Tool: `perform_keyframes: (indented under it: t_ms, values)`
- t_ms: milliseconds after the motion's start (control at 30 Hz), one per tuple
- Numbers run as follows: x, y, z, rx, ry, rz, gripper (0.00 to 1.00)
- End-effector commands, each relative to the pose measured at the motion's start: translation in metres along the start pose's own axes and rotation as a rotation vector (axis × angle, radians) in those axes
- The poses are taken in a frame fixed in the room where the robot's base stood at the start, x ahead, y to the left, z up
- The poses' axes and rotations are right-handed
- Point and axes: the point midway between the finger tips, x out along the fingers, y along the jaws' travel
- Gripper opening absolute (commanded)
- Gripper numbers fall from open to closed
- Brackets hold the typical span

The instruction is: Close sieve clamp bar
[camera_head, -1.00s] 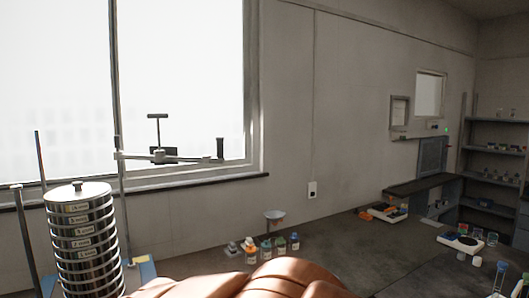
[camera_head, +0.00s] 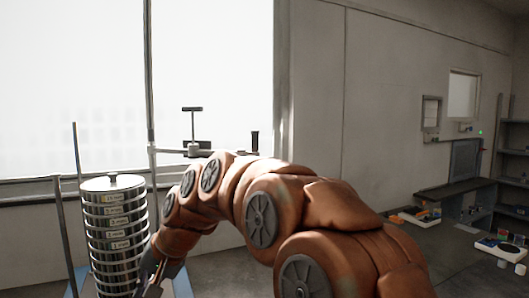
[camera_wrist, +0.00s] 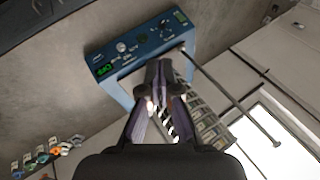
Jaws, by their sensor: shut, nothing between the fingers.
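The clamp bar (camera_head: 205,152) is a pale bar on the tall rear post, with a T-shaped handle (camera_head: 192,120) and a dark upright knob (camera_head: 255,141). It sticks out to the right, away from the sieve stack. The stack (camera_head: 113,214) of shiny labelled sieves stands below left; its side shows behind my gripper in the wrist view (camera_wrist: 211,128). My gripper (camera_head: 150,272) is low beside the stack's right side, below the bar. In the wrist view its fingers (camera_wrist: 158,68) are shut and empty, in front of the blue shaker base (camera_wrist: 123,48). My arm hides part of the bar.
Thin upright rods (camera_head: 76,150) stand around the stack; one rod (camera_wrist: 235,98) crosses the wrist view. A window (camera_head: 215,60) is behind. Small coloured bottles (camera_wrist: 37,155) stand on the bench. A balance (camera_head: 502,248) is far right.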

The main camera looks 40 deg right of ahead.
Motion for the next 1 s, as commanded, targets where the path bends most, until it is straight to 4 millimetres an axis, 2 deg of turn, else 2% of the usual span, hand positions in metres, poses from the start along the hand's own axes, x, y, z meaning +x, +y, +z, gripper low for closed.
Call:
perform_keyframes:
  t_ms: [33,167,267,400,467,600,700,767,800,900,1000]
  values:
    - [-0.003,-0.001,-0.03,0.05,0.046,-0.041,0.0]
    - [-0.027,-0.005,-0.104,0.175,0.166,-0.154,0.0]
    - [-0.051,0.003,-0.159,0.272,0.261,-0.237,0.0]
    - [-0.091,0.028,-0.231,0.402,0.395,-0.353,0.0]
    - [-0.111,0.043,-0.259,0.455,0.455,-0.399,0.0]
    - [-0.163,0.089,-0.317,0.57,0.601,-0.509,0.0]
    - [-0.205,0.128,-0.349,0.641,0.712,-0.583,0.0]
    - [-0.227,0.152,-0.363,0.679,0.771,-0.622,0.0]
    - [-0.244,0.166,-0.37,0.698,0.813,-0.648,0.0]
    - [-0.275,0.197,-0.382,0.737,0.892,-0.696,0.0]
    - [-0.298,0.219,-0.388,0.762,0.948,-0.731,0.0]
